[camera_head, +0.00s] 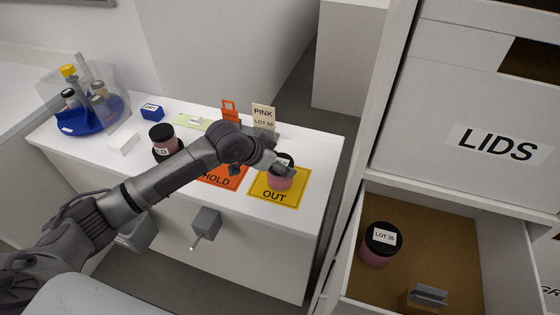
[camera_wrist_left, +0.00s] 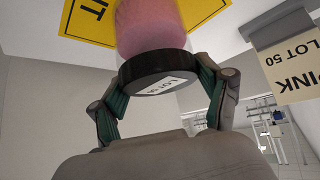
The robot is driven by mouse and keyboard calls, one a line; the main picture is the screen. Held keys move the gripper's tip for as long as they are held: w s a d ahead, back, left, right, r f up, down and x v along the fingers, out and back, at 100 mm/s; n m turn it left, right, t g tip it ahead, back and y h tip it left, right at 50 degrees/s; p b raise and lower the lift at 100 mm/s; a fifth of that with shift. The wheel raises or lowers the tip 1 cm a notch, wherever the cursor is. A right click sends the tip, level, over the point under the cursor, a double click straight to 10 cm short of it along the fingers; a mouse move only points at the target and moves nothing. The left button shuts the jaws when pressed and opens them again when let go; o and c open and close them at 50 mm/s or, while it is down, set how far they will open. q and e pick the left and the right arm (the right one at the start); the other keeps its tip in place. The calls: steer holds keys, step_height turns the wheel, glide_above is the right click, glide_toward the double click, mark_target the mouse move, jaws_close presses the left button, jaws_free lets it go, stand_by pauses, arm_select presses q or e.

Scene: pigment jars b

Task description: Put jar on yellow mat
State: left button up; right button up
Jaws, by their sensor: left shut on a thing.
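A pink jar (camera_head: 280,183) with a black lid is over the yellow mat (camera_head: 262,198) marked OUT, on the white counter. My left gripper (camera_head: 279,166) is shut on the jar near its lid and partly covers it. In the left wrist view the jar (camera_wrist_left: 150,28) is between both fingers of the gripper (camera_wrist_left: 161,72), and its lid label reads LOT 50. The yellow mat (camera_wrist_left: 90,20) shows behind it. I cannot tell whether the jar's base touches the mat. My right gripper is not in view.
An orange HOLD mat (camera_head: 228,181) adjoins the yellow mat's left. A PINK LOT 50 card (camera_head: 263,118) stands behind. Another dark-lidded jar (camera_head: 163,140) and a blue tray (camera_head: 90,120) are left. An open drawer (camera_head: 450,225) at right holds a LOT 35 jar (camera_head: 380,245).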

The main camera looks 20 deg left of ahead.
arm_select(q)
steer(key=o, duration=1.2)
steer(key=shift+o, duration=0.2)
steer(key=b+v, duration=0.1)
steer(key=v, duration=1.1)
